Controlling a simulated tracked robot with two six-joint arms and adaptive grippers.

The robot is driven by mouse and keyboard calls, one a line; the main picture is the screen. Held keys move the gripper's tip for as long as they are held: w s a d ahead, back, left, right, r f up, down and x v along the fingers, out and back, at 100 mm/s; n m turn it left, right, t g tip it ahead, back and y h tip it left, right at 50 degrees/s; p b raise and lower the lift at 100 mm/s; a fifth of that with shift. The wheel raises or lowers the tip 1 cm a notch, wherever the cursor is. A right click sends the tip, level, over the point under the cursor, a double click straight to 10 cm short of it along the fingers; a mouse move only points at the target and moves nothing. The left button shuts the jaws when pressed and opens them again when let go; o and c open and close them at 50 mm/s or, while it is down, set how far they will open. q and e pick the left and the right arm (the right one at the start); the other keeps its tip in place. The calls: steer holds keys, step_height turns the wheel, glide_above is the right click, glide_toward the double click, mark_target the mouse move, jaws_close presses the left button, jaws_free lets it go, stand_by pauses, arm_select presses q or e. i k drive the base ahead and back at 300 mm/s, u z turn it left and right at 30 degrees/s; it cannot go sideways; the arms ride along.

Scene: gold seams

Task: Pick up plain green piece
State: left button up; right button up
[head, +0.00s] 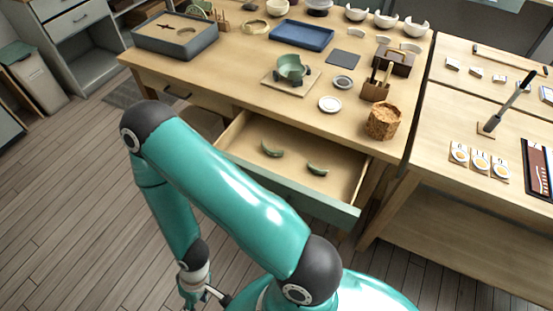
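Two curved green pieces lie apart in the open drawer (238,152) of the workbench: a left piece (272,150) and a right piece (317,169). They are too small to tell which is plain. A green broken bowl (290,66) stands on a small board on the bench top. My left arm bends up and then down at the left of the drawer. Its gripper (203,294) hangs low over the floor at the bottom edge, away from the pieces and partly cut off. Its fingers are too unclear to read. My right gripper is not in view.
The drawer front (290,188) sticks out toward me. On the bench top (225,75) are a cork-like pot (384,121), a wooden tool holder (376,84), a white dish (329,104), a blue tray (301,36) and a grey box (174,38). A second table (430,150) stands right.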

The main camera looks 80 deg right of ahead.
mark_target(316, 171)
steer(key=u, duration=0.35)
steer(key=i, duration=0.55)
steer(key=z, duration=4.95)
steer(key=i, duration=0.15)
steer(key=u, duration=2.3)
